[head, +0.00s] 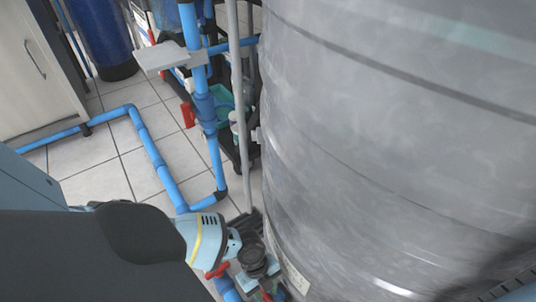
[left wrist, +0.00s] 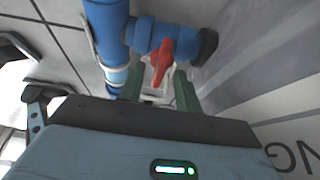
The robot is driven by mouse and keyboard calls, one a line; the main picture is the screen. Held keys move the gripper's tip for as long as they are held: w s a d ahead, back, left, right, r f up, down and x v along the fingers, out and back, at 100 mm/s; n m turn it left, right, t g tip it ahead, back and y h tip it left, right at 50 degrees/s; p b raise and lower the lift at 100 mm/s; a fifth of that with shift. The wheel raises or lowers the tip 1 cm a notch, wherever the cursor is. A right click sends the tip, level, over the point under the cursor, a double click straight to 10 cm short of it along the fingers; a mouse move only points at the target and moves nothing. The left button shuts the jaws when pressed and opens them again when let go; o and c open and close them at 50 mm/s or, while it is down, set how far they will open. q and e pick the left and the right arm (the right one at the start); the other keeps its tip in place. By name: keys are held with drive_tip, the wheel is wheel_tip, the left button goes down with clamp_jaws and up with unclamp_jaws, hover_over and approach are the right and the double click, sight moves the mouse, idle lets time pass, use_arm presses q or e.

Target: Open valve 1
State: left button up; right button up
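A red valve handle (left wrist: 160,62) sits on a blue valve body (left wrist: 172,36) joined to a blue pipe in the left wrist view. My left gripper (left wrist: 159,78) has its two green fingers apart, with the lower end of the red handle between or just beyond their tips. I cannot tell whether a finger touches it. In the head view, my left arm reaches to the foot of the large grey tank, where red parts (head: 217,270) show beside the wrist; the fingertips are hidden there. No valve number is readable. My right gripper is not in view.
The large grey tank (head: 390,130) fills the right side. Blue pipes (head: 150,145) run along the tiled floor and rise beside a thin grey pipe (head: 239,110). Another red handle (head: 188,114) is on the upright piping. A cabinet (head: 35,65) stands at upper left.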

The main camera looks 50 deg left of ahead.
use_arm(q)
drive_tip(key=shift+d+f, duration=0.25)
drive_tip(key=shift+f, duration=0.35)
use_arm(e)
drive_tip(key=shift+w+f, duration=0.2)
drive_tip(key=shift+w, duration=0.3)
use_arm(q)
drive_tip(key=c, duration=0.6)
clamp_jaws()
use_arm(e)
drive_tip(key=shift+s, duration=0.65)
